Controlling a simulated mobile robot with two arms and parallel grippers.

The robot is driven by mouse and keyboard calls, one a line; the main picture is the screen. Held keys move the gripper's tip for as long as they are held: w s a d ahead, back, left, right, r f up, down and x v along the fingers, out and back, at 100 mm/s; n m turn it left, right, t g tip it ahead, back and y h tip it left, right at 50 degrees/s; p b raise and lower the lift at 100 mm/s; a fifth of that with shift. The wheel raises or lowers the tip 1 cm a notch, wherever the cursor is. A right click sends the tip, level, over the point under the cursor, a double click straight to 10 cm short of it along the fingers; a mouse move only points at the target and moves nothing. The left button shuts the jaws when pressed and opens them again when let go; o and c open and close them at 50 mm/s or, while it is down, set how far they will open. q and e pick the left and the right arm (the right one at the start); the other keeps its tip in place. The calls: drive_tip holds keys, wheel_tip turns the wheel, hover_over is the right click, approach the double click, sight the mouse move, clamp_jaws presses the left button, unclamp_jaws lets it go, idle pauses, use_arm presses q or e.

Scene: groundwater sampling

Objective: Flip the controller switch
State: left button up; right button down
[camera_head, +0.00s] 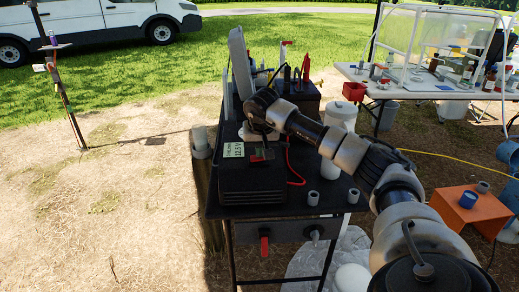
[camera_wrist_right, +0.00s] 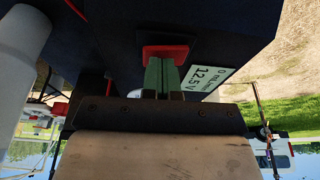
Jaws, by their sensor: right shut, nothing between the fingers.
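The controller is a black box (camera_head: 252,183) on the dark table, with a pale label reading 12.5V. In the right wrist view its dark body (camera_wrist_right: 225,30) fills the top, beside the label (camera_wrist_right: 196,75). A red switch (camera_wrist_right: 165,51) sits on it. My right gripper (camera_head: 263,153) is over the controller's top. In the right wrist view its green fingers (camera_wrist_right: 163,74) are shut together with nothing between them. Their tips are at the red switch and appear to touch it; the exact contact is hidden. The switch's position is unclear. My left gripper is out of view.
The dark table (camera_head: 285,212) also holds a small grey cup (camera_head: 313,198) and a dark case with instruments at the back. A red-handled valve (camera_head: 264,243) is on its front. An orange stand (camera_head: 472,207) is at the right.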

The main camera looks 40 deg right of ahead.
drive_tip(key=shift+r, duration=0.25)
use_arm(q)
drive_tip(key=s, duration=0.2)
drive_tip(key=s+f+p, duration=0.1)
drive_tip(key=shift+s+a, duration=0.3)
use_arm(e)
drive_tip(key=v, duration=1)
drive_tip(key=shift+s+a+r, duration=0.1)
